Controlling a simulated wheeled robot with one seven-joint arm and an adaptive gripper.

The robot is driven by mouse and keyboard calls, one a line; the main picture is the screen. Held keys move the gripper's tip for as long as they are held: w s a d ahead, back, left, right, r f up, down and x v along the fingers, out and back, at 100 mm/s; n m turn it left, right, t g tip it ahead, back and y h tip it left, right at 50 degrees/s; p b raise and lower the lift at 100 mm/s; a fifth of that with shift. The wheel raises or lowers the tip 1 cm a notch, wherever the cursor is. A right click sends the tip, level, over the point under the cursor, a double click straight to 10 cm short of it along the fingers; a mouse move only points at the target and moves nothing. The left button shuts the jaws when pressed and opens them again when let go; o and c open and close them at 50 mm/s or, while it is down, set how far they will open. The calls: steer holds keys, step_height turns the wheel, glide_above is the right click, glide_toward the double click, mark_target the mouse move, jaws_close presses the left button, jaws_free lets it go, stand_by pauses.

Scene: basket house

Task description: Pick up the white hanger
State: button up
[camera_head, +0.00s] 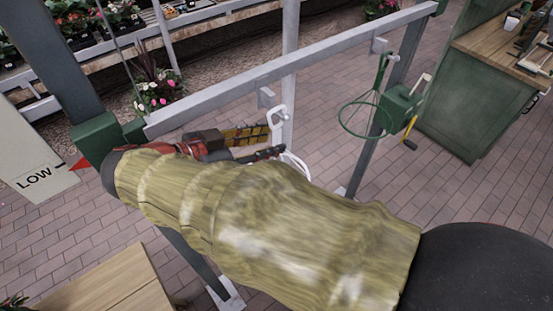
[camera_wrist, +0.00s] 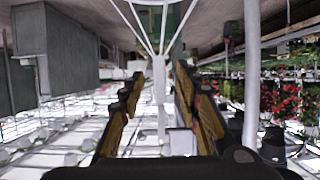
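The white hanger (camera_head: 283,112) hangs by its hook from a bracket under the grey rail in the head view. Its lower white wires show just beyond my gripper (camera_head: 273,142). In the wrist view, the hanger (camera_wrist: 161,100) shows as a white stem with several thin rods spreading upward. My gripper (camera_wrist: 160,80) is open, with a wood-coloured finger on each side of the stem in the picture. I cannot tell whether the stem is between the fingertips or just past them. No finger visibly touches it. My arm hides part of the area below.
The grey rail (camera_head: 300,62) runs just above my gripper. A green wire ring (camera_head: 365,118) hangs farther right, near a green box (camera_head: 401,104) on a post. A LOW sign (camera_head: 35,165) is at left. A green cabinet (camera_head: 465,110) stands at right; brick floor lies between.

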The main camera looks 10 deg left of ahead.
mark_target(274, 141)
steer(key=x, duration=0.3)
steer(key=shift+w, duration=0.1)
steer(key=c, duration=0.3)
jaws_close()
stand_by(0.4)
